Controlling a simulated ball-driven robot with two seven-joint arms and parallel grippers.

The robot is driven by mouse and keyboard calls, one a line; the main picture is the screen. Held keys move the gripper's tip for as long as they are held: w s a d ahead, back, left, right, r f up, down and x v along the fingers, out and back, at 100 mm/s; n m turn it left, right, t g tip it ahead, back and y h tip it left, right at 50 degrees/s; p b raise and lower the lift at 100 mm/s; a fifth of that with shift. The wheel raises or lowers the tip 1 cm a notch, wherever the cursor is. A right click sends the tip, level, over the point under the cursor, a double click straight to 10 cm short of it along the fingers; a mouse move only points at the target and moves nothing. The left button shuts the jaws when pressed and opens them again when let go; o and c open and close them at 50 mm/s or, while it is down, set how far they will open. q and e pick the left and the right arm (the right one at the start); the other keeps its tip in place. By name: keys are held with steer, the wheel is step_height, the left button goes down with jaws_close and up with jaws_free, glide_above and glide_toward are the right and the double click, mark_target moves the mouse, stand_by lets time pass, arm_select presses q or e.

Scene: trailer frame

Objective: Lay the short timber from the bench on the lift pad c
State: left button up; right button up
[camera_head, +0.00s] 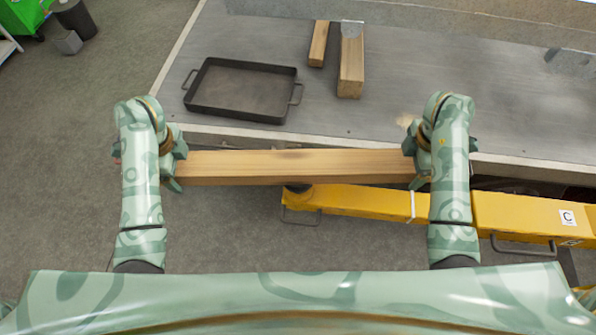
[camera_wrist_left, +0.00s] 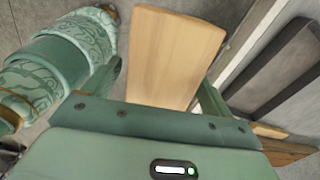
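A long light-brown timber (camera_head: 295,168) spans level between my two grippers, clear of the bench front. My left gripper (camera_head: 174,166) is shut on its left end, and my right gripper (camera_head: 417,166) is shut on its right end. In the left wrist view the timber (camera_wrist_left: 172,58) runs between the fingers of the left gripper (camera_wrist_left: 162,92). Below and beyond the timber lies a yellow lift arm (camera_head: 360,202), with a label "C" (camera_head: 568,217) on its right part. A dark round piece (camera_head: 298,188) at the arm's left end is mostly hidden by the timber.
The grey bench (camera_head: 400,100) holds a black tray (camera_head: 240,90) with handles and two shorter wood pieces, one narrow (camera_head: 319,43) and one thicker (camera_head: 351,68). Dark handles (camera_head: 524,247) stick out from the yellow arm. Open floor (camera_head: 80,180) lies to the left.

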arm_select(q)
step_height(320, 180, up, 11)
steer(key=shift+s+a+f, duration=0.1)
steer(key=shift+s+f, duration=0.05)
steer(key=shift+f, duration=0.05)
arm_select(e)
steer(key=shift+r, duration=0.2)
step_height(320, 180, up, 8)
steer(key=shift+d+r, duration=0.1)
steer(key=shift+s+r, duration=0.2)
steer(key=shift+s, duration=0.05)
steer(key=shift+w+r, duration=0.1)
steer(key=shift+r, duration=0.7)
arm_select(q)
steer(key=shift+s+r, duration=0.15)
steer(key=shift+r, duration=0.55)
arm_select(e)
steer(key=shift+r, duration=0.65)
